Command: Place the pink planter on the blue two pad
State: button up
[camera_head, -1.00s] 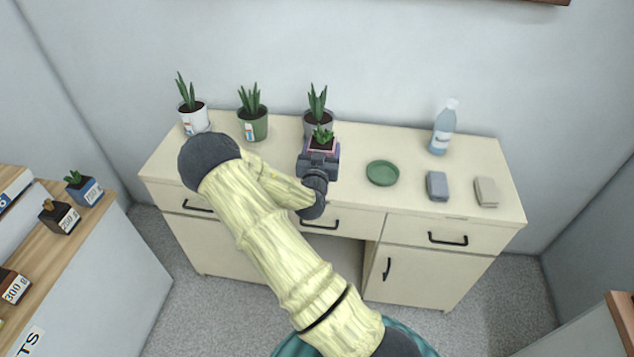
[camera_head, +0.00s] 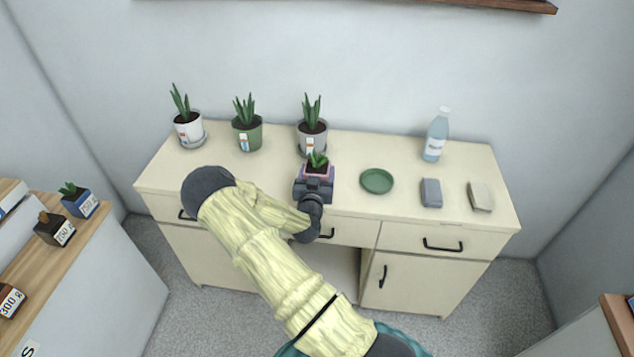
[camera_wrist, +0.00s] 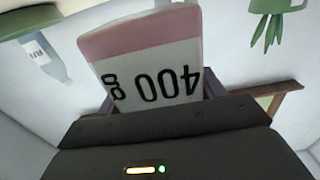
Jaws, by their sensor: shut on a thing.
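The pink planter (camera_head: 316,167) holds a small green succulent. My gripper (camera_head: 314,186) is shut on it, over the front middle part of the cream desk. In the wrist view the planter (camera_wrist: 150,50) fills the upper middle, with a pink band and a white face marked "400 g" upside down. The jaws (camera_wrist: 165,112) grip its sides. I cannot make out a blue pad marked two in any view.
The cream desk (camera_head: 270,172) carries three potted plants at the back, a green saucer (camera_head: 377,181), a bottle (camera_head: 436,135) and two small blocks (camera_head: 431,192) at the right. A wooden shelf (camera_head: 75,245) at left holds labelled planters.

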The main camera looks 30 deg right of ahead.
jog(key=shift+f+p, duration=0.3)
jog(key=shift+f, duration=1.7)
jog(key=shift+f, duration=0.2)
jog(key=o, duration=1.3)
jog(key=shift+c, duration=0.2)
jog(key=shift+r, duration=0.1)
jog(key=b+v, duration=0.2)
jog(key=v, duration=1)
